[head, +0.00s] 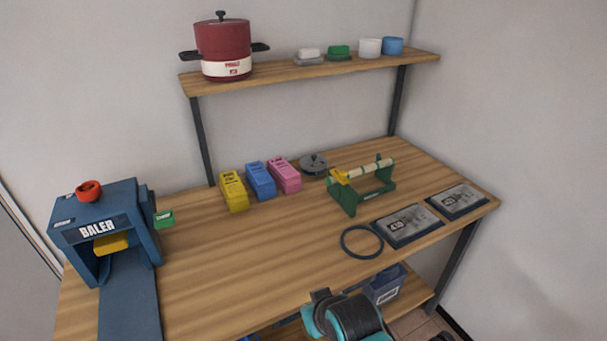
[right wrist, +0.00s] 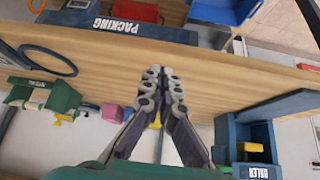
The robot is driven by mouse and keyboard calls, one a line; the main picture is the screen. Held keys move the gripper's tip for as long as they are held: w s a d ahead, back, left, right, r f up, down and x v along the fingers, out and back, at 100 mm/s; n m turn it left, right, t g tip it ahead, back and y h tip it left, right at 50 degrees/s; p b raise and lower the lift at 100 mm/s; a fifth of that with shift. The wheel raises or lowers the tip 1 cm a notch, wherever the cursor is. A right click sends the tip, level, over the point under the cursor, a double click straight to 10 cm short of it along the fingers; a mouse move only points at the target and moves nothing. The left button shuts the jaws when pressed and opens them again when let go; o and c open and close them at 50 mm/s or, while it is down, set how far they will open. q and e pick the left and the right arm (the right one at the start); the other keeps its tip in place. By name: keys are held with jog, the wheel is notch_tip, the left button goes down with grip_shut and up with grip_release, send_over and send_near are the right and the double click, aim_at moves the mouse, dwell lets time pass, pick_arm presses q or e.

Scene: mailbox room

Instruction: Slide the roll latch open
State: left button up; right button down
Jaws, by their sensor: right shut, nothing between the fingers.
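A green roll stand (head: 350,197) with a pale roll (head: 370,169) across its top stands on the right half of the wooden bench. A yellow part (head: 341,177), which may be the latch, sits at the roll's left end. The stand also shows upside down at the left of the right wrist view (right wrist: 58,97), with a yellow piece (right wrist: 63,118). My right gripper (right wrist: 161,78) is shut and empty, apart from the stand, with bench surface behind its fingertips. My left gripper is in neither view.
A blue baler (head: 100,235) stands at the bench's left. Yellow (head: 233,190), blue (head: 261,180) and pink (head: 284,174) blocks line the back. A dark ring (head: 361,241) and two dark panels (head: 407,225) lie by the stand. The bench middle is clear.

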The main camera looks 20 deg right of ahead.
aim_at(339, 173)
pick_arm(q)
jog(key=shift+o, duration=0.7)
pick_arm(e)
jog(key=w+d+r+n+t+h+p, duration=0.15)
jog(key=w+d+r+h, duration=0.25)
jog(key=w+d, duration=0.45)
jog(key=w+d+r+n+t+h+p, duration=0.1)
jog(key=w+d+r+h+p, duration=0.4)
jog(key=w, duration=0.7)
pick_arm(q)
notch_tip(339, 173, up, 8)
jog(key=p, duration=0.1)
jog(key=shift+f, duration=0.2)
pick_arm(e)
jog(key=w+d+f+n+t+h, duration=0.1)
jog(key=w+d+f+n+t, duration=0.1)
jog(key=w, duration=0.4)
jog(key=w+d+f+n+t+h, duration=0.1)
jog(key=w+f+n+t+h, duration=0.1)
jog(key=w, duration=0.4)
jog(key=shift+w+d+n+t, duration=0.35)
jog(key=shift+d+n, duration=0.05)
jog(key=shift+n, duration=0.25)
